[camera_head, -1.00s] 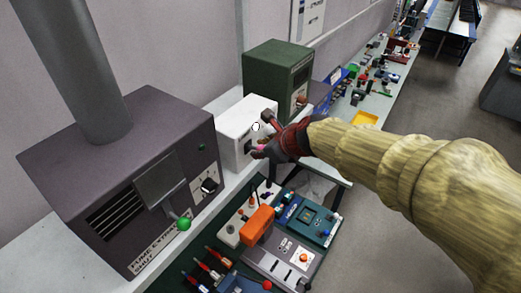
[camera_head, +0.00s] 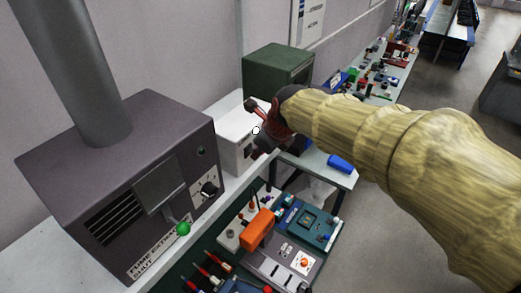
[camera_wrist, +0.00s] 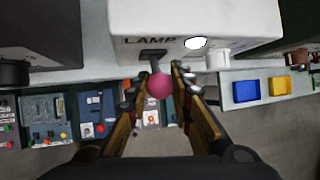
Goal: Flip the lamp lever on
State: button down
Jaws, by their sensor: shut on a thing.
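The white lamp box (camera_head: 233,138) stands on the shelf against the wall, between a dark grey unit and a green box. In the wrist view its front (camera_wrist: 225,18) carries the word LAMP and a round white light (camera_wrist: 196,43). Below the word, a dark lever with a pink ball knob (camera_wrist: 160,86) points out towards the camera. My gripper (camera_wrist: 157,92) has one finger on each side of the knob and is shut on the lever. In the head view my red gripper (camera_head: 272,126) is at the box's front, and hides the knob.
The dark grey fume unit (camera_head: 100,180) with its green-knobbed lever (camera_head: 183,228) is at left. The green box (camera_head: 277,70) is behind my gripper. Control panels (camera_head: 305,228) lie below. A blue bin (camera_head: 340,163) sits on the lower right bench.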

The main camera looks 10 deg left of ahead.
jog(key=shift+r, duration=0.15)
jog(key=c, duration=1.6)
grip_release()
jog(key=shift+o, duration=0.2)
jog(key=v, duration=1.1)
jog(key=shift+r, duration=0.35)
jog(key=shift+s+d+n, duration=0.1)
jog(key=shift+d+n, duration=0.05)
jog(key=shift+n, duration=0.15)
